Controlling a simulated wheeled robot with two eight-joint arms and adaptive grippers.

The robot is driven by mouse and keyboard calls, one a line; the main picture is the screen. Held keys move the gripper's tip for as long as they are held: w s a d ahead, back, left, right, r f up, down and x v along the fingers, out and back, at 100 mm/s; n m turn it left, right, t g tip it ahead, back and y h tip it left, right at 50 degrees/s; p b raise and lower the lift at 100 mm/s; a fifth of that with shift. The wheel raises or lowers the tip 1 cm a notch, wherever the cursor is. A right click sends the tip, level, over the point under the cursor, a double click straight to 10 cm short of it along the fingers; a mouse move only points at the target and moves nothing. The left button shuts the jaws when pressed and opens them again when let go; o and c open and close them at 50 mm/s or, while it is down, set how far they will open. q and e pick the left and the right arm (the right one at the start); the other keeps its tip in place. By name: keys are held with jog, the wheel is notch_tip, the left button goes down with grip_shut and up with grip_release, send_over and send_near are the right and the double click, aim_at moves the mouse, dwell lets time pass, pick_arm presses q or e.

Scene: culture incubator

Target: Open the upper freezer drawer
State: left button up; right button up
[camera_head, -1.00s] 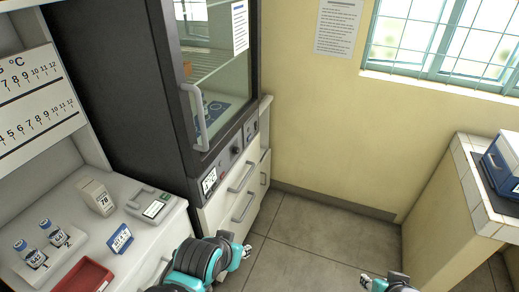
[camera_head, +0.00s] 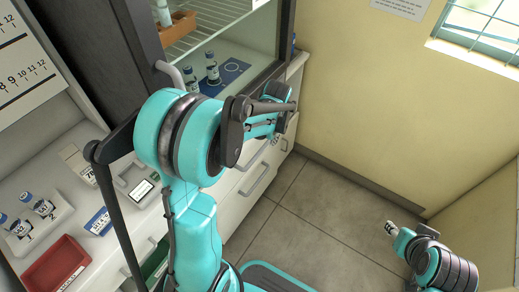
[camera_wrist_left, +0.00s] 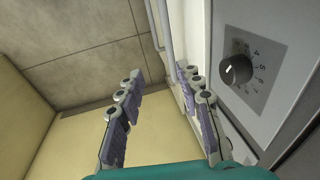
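The freezer's white drawer fronts (camera_head: 240,205) are below the glass-doored cabinet. A slim drawer handle (camera_head: 258,181) shows below my left arm; the arm hides part of the upper drawer area. My left gripper (camera_head: 278,104) is in front of the control panel. In the left wrist view, my left gripper (camera_wrist_left: 160,85) is open, its fingers apart. A pale handle bar (camera_wrist_left: 163,28) runs beyond the fingertips and ends near the right-hand fingertip; I cannot tell whether they touch. My right gripper (camera_head: 390,228) is over the floor at the right, its opening too small to tell.
A dial knob (camera_wrist_left: 236,69) is on the panel beside the right-hand finger. The glass door (camera_head: 240,45) is above, with vials inside. A counter at the left holds a red tray (camera_head: 55,266) and a vial rack (camera_head: 38,224). The floor (camera_head: 310,215) is clear.

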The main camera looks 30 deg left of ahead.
pick_arm(q)
jog(key=g, duration=0.1)
send_near(259, 152)
jog(key=f+b, duration=0.1)
jog(key=f, duration=0.1)
jog(key=a+f+b, duration=0.1)
jog(key=f, duration=0.2)
jog(key=f+b, duration=0.1)
jog(key=f, duration=0.2)
jog(key=shift+a+f, duration=0.15)
jog(key=shift+a, duration=0.05)
grip_shut()
